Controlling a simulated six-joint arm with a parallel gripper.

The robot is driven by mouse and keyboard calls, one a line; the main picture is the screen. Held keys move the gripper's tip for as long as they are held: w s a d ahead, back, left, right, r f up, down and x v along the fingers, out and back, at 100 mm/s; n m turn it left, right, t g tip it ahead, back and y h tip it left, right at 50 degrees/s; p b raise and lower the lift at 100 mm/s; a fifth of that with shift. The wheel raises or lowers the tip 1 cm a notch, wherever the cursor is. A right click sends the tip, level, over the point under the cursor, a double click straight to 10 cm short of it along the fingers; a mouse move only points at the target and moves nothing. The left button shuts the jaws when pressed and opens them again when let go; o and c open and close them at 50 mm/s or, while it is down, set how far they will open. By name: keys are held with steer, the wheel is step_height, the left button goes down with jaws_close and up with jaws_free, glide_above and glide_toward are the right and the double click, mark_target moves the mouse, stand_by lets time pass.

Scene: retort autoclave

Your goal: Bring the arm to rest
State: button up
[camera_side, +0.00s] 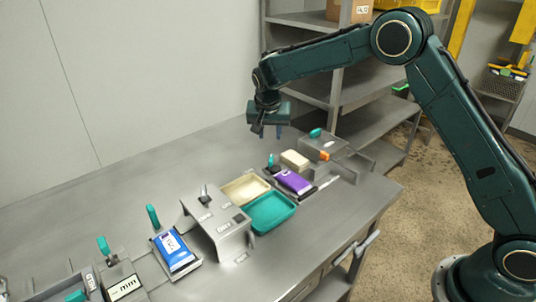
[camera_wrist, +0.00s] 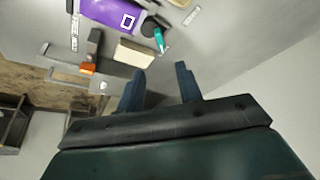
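My gripper (camera_side: 270,131) hangs above the back of the metal bench, pointing down. In the wrist view its two blue fingers (camera_wrist: 160,88) stand apart with nothing between them. The gripper is open and empty, clear of the things on the bench. Below it are a purple pouch (camera_side: 294,181) and a cream block (camera_side: 295,159); the wrist view shows the pouch (camera_wrist: 108,14) and the block (camera_wrist: 134,54) beyond the fingertips.
A grey box with a teal handle (camera_side: 316,133) and an orange part (camera_side: 324,156) stand at the bench's right end. A cream tray (camera_side: 244,189), a teal tray (camera_side: 268,213), a grey housing (camera_side: 224,228) and a blue pouch (camera_side: 173,250) lie leftward. Shelves (camera_side: 365,88) stand behind.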

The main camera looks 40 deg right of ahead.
steer(key=shift+s+a+r, duration=0.1)
steer(key=shift+r, duration=0.15)
steer(key=s+d+r+n+t+y, duration=0.15)
steer(key=s+r+n, duration=0.25)
steer(key=s+r, duration=1.4)
steer(key=s+f+n+y, duration=0.1)
steer(key=s+n, duration=0.1)
steer(key=s, duration=1)
steer(key=s+a+f+n+t, duration=0.1)
steer(key=s+f+n, duration=0.1)
steer(key=s, duration=0.9)
steer(key=shift+s+f+n+y, duration=0.15)
steer(key=shift+s+n+y, duration=0.2)
steer(key=shift+n, duration=0.25)
